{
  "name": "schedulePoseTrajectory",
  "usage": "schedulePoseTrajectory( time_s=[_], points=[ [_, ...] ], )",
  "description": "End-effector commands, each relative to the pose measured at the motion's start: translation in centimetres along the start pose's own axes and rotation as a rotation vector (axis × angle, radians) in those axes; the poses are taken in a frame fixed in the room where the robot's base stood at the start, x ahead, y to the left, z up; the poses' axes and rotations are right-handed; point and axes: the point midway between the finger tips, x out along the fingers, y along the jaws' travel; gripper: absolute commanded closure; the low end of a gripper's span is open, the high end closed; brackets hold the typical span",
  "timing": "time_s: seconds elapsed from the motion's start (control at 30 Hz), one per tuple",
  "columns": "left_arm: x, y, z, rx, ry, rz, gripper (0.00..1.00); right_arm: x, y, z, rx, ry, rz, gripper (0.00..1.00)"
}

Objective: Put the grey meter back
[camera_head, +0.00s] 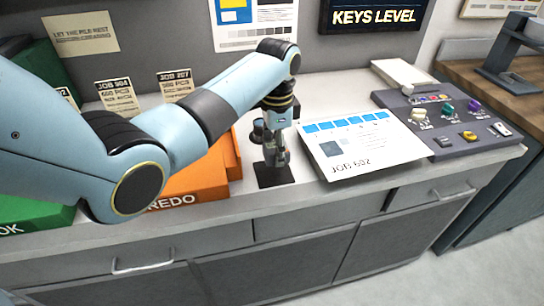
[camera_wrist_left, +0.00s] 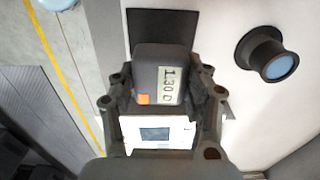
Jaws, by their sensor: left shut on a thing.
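My left gripper (camera_head: 274,154) points down over a black square pad (camera_head: 276,178) on the counter. In the wrist view the left gripper (camera_wrist_left: 160,100) has its fingers on both sides of the grey meter (camera_wrist_left: 157,62), shut on it. The meter carries a "1.30 D" label and an orange mark. The black pad (camera_wrist_left: 150,22) shows beyond the meter in this view. I cannot tell whether the meter touches the pad. My right gripper is out of view.
A black round piece with a blue lens (camera_wrist_left: 268,55) stands close to the gripper. The JOB 602 sheet (camera_head: 365,150) lies to the right, with a grey console (camera_head: 445,120) of coloured knobs beyond it. An orange REDO tray (camera_head: 195,180) is to the left.

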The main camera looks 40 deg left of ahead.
Motion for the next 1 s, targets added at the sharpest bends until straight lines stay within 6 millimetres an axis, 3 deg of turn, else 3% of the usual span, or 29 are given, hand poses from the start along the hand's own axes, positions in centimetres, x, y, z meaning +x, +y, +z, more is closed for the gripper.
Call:
schedulePoseTrajectory(
  time_s=[0.17,0.4,0.77,0.8,0.97,1.0],
  points=[
    [1.1,-0.1,0.8,0.000,-0.001,0.001,0.86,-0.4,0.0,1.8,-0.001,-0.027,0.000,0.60],
    [4.3,-0.1,0.7,0.001,0.000,0.001,0.86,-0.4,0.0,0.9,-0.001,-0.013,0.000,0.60],
    [4.8,-0.1,0.7,0.001,0.000,0.000,0.86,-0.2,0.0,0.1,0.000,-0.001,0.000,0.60],
    [4.8,-0.1,0.7,0.001,0.000,0.000,0.49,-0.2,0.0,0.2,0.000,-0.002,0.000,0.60],
    [4.8,-0.1,0.8,0.001,0.000,0.000,0.28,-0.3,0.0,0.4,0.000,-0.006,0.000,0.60],
    [4.8,-0.1,0.8,0.001,0.000,0.000,0.28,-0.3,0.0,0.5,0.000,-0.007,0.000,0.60]
  ],
)
